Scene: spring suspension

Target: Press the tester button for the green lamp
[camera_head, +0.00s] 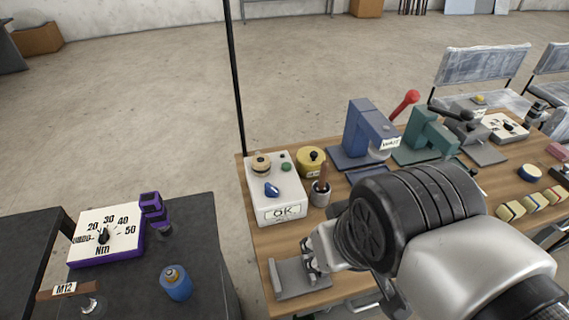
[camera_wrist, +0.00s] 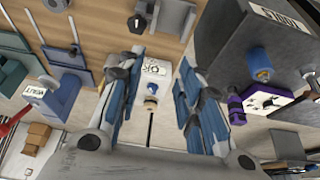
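The tester is a white box (camera_head: 290,197) with an "OK" label, at the left end of the wooden table. On its top are a green round piece (camera_head: 286,167), a blue knob (camera_head: 271,190) and a tan round knob (camera_head: 260,162). I cannot tell whether the green piece is the button or the lamp. In the wrist view the white box (camera_wrist: 153,74) shows beyond and between my fingers, apart from them. My gripper (camera_wrist: 160,62) is open and empty. In the head view my arm hides most of it, near the table's front edge.
A wooden-handled tool in a grey cup (camera_head: 320,190) and a yellow round container (camera_head: 311,161) stand right of the tester. Blue (camera_head: 363,135) and green (camera_head: 428,135) presses stand farther right. A grey bracket (camera_head: 298,280) lies in front. A dark bench (camera_head: 205,245) holds a torque dial (camera_head: 105,235).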

